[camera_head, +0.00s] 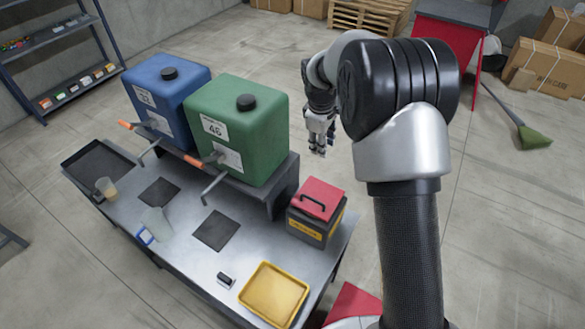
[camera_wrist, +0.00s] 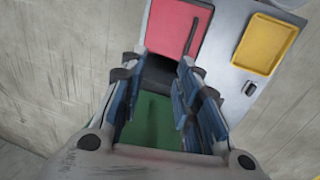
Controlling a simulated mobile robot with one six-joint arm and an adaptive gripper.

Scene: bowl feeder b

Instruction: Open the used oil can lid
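The used oil can appears to be the dark box (camera_head: 305,228) with a yellow label at the bench's right end. Its red lid (camera_head: 321,198) has a dark handle and looks closed. In the wrist view the red lid (camera_wrist: 170,28) is at the top centre, beyond the fingertips, with its dark handle (camera_wrist: 191,36) on the right side. My gripper (camera_head: 318,148) points down behind the can, right of the green tank. In the wrist view my gripper (camera_wrist: 157,68) is open, with nothing between its fingers, and apart from the lid.
A green tank (camera_head: 262,135) and a blue tank (camera_head: 185,100) stand on a raised shelf left of the can. A yellow tray (camera_head: 274,293) and a small black object (camera_head: 226,280) lie on the bench (camera_head: 183,283). The floor (camera_head: 480,225) to the right is mostly clear.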

